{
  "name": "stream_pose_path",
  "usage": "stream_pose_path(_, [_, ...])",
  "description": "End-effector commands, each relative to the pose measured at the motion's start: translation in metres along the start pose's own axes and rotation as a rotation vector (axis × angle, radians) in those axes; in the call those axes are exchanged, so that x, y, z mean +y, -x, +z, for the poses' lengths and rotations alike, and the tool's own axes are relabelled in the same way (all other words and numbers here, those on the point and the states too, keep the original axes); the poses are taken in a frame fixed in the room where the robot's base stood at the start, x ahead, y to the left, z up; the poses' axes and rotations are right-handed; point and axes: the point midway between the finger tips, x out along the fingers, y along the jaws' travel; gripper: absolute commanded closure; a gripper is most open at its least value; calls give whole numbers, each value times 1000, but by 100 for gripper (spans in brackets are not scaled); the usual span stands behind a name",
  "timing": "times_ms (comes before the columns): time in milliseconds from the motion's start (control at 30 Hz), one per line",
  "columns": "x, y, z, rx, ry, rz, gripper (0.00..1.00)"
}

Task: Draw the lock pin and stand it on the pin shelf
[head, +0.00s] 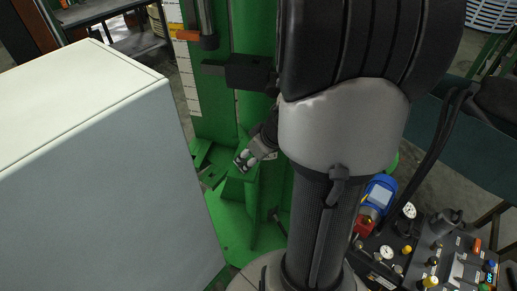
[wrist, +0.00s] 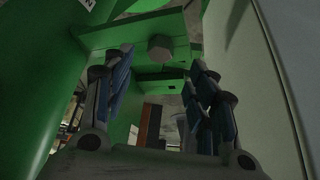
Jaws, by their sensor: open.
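My gripper (head: 246,160) is open at the green bracket on the front of the machine column, partly hidden by my arm in the head view. In the wrist view its two fingers (wrist: 160,80) stand wide apart with nothing between them touching either pad. A small grey hexagonal end (wrist: 160,48) shows on a green plate (wrist: 120,33) beyond the fingers; I cannot tell whether it is the lock pin or a bolt head. A short dark rod (head: 276,214) shows low at the green base. I cannot tell for certain which surface is the pin shelf.
A large white cabinet (head: 90,150) stands close on the left, leaving a narrow gap beside the green column (head: 215,105). A dark clamp block (head: 248,72) juts out above my gripper. A control panel with gauges (head: 386,252) and a blue device (head: 379,193) are at the lower right.

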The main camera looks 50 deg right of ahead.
Motion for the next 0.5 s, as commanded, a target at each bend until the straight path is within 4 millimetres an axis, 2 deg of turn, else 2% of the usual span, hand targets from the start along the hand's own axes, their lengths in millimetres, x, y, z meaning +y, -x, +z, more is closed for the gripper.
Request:
stream_pose_path(100, [2, 26, -1, 4, 1, 6, 48])
stream_pose_path(233, [1, 47, -1, 3, -1, 5, 48])
stream_pose_path(500, [0, 64, 0, -1, -1, 1, 48])
